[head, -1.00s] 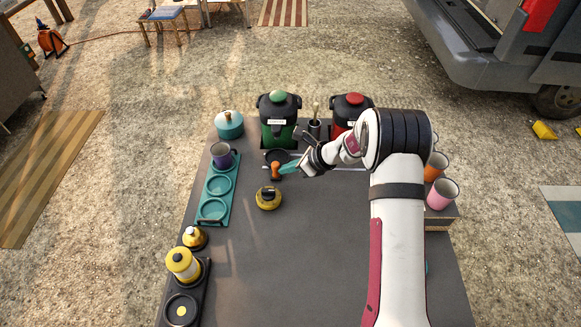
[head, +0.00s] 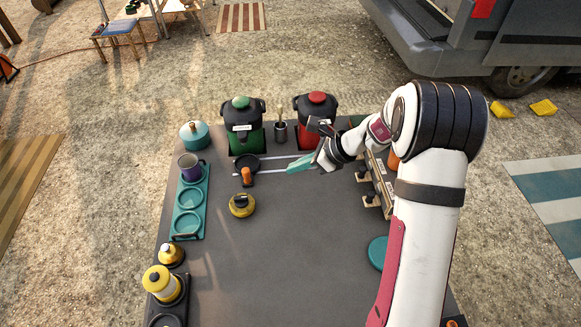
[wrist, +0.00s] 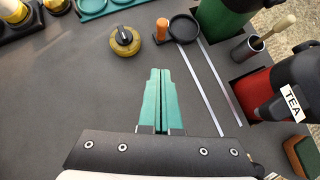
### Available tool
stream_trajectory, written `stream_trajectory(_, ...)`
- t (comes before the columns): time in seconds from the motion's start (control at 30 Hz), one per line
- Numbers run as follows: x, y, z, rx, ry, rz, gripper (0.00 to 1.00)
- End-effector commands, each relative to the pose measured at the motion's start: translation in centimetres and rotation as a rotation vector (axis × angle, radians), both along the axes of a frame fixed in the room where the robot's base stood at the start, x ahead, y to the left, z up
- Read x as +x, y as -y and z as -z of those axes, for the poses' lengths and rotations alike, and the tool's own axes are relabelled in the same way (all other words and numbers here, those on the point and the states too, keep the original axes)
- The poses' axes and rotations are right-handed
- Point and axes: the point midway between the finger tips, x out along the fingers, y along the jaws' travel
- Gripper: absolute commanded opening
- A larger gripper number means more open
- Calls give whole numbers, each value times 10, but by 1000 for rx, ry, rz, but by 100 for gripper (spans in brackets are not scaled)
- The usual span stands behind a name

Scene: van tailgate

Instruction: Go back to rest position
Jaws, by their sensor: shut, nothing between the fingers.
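My gripper (head: 291,166) is over the back middle of the dark table (head: 270,265), to the right of the orange-handled black pan (head: 246,174). Its teal fingers are together with nothing between them. In the wrist view my gripper (wrist: 162,72) also shows its fingers side by side, pointing toward the yellow round thing with a black knob (wrist: 125,40). My arm reaches in from the right side of the head view and hides part of the table's right side.
A green dispenser (head: 243,139) and a red dispenser (head: 315,106) stand at the back. A purple mug (head: 189,173) stands on the teal tray (head: 188,223) at left. A wooden rack (head: 377,185) is at right. The middle of the table is clear.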

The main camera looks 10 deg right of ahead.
Motion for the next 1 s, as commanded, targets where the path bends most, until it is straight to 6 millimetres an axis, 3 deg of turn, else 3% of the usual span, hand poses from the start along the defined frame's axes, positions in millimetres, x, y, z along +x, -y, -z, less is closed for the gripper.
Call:
stream_trajectory(0.33, 0, 0, -1, -1, 1, -3, 0)
stream_trajectory(0.43, -18, -11, -23, -41, 40, -103, 0)
stream_trajectory(0.47, -31, -17, -36, -69, 66, -171, 0)
stream_trajectory(0.53, -80, -34, -72, -160, 140, -393, 0)
stream_trajectory(0.6, -143, -44, -100, -270, 215, -648, 0)
stream_trajectory(0.7, -229, -42, -117, -421, 293, -980, 0)
stream_trajectory(0.8, -292, -27, -117, -544, 335, -1232, 0)
stream_trajectory(0.9, -327, -13, -111, -620, 348, -1385, 0)
stream_trajectory(1.0, -340, -6, -108, -654, 350, -1446, 0)
